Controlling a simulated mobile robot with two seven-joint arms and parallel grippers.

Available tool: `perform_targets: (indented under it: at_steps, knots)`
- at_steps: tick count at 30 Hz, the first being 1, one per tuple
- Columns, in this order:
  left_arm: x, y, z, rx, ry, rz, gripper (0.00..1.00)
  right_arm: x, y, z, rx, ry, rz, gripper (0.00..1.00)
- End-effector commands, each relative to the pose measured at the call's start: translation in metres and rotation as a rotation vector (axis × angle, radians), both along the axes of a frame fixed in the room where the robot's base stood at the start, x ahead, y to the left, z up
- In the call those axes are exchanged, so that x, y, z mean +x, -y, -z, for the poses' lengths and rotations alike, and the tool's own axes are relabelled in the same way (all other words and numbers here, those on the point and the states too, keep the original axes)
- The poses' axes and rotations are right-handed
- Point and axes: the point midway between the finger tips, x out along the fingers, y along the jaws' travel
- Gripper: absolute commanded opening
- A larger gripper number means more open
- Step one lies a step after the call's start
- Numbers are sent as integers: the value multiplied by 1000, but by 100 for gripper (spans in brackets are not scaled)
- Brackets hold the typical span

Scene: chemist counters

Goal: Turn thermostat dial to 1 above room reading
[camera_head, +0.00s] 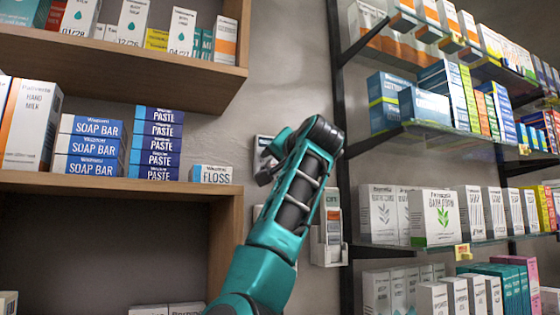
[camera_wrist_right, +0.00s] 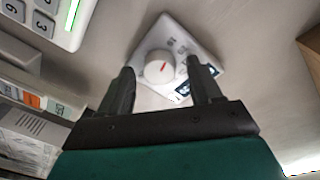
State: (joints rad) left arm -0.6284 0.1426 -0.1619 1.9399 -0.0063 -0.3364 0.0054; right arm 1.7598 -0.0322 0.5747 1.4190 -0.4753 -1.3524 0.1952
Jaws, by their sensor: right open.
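The thermostat (camera_wrist_right: 183,47) is a white square plate on the wall, ahead of my right gripper in the right wrist view. Its round white dial (camera_wrist_right: 159,69) carries a red pointer mark. A small dark display (camera_wrist_right: 183,90) is partly hidden by a finger, and I cannot read its digits. My right gripper (camera_wrist_right: 160,66) is open, with one finger on each side of the dial; I cannot tell whether they touch it. In the head view, my right gripper (camera_head: 266,174) is at the wall, and my arm hides most of the thermostat (camera_head: 263,143). My left gripper is not in view.
A white keypad (camera_wrist_right: 42,18) and a wall holder (camera_wrist_right: 28,96) sit left of the thermostat in the wrist view. In the head view, wooden shelves (camera_head: 228,190) with boxes stand left, and a dark-framed glass rack (camera_head: 430,137) stands right.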

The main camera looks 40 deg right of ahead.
Motion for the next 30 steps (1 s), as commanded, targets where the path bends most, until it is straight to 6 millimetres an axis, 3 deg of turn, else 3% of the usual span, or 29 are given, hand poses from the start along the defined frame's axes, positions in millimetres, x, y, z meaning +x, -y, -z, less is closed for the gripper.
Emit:
perform_targets:
  at_steps: [5,22,30]
  knots:
    - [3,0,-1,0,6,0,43,0,0,0,0,0,0,62]
    - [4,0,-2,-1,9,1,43,0,0,0,0,0,0,8]
    - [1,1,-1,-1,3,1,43,0,0,0,28,9,0,8]
